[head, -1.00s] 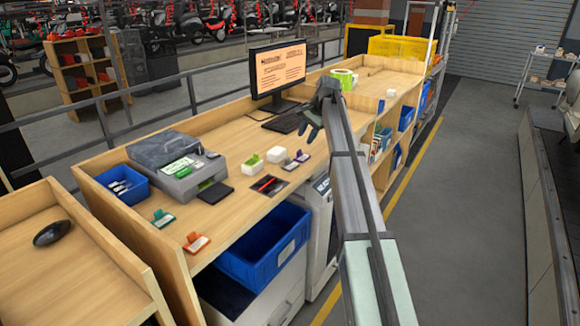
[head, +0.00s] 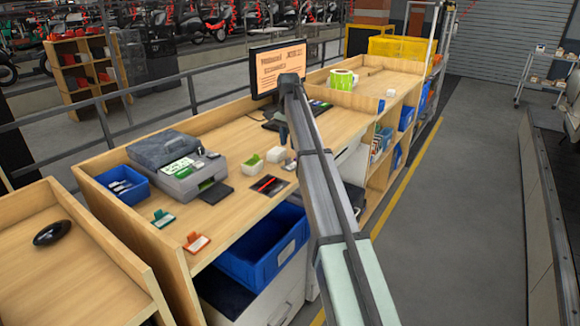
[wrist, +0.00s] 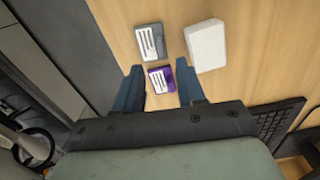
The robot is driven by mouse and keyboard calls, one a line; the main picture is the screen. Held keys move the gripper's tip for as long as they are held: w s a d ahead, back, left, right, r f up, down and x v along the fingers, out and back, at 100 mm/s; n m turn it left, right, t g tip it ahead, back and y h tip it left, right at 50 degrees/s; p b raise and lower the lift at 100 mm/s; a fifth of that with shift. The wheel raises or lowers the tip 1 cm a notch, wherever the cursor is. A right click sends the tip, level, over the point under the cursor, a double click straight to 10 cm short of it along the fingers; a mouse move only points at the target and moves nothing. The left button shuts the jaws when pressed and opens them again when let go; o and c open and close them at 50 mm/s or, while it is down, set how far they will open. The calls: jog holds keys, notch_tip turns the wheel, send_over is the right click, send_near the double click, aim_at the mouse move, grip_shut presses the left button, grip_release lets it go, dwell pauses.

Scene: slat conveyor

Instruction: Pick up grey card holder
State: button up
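The grey card holder (wrist: 150,42) lies on the wooden desk with a white lined card on it, at the top centre of the wrist view. In the head view the grey card holder (head: 290,164) is small and partly hidden by my arm. A purple card holder (wrist: 161,79) lies just below it in the wrist view, between my finger tips in the picture. My gripper (wrist: 161,89) is open and empty, above the desk. In the head view my gripper (head: 283,133) is mostly hidden behind my arm.
A white box (wrist: 206,45) stands right beside the grey card holder. The keyboard (wrist: 278,118) lies to the lower right in the wrist view. The monitor (head: 270,70) stands behind my arm. A black tray with a red item (head: 269,185) lies near the desk's front edge.

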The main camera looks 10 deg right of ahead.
aim_at(288, 158)
jog(key=shift+s+a+f, duration=0.1)
jog(key=shift+a+f, duration=0.05)
jog(key=shift+f, duration=1.55)
jog(key=shift+a+f, duration=0.15)
jog(key=shift+f, duration=1.5)
grip_shut()
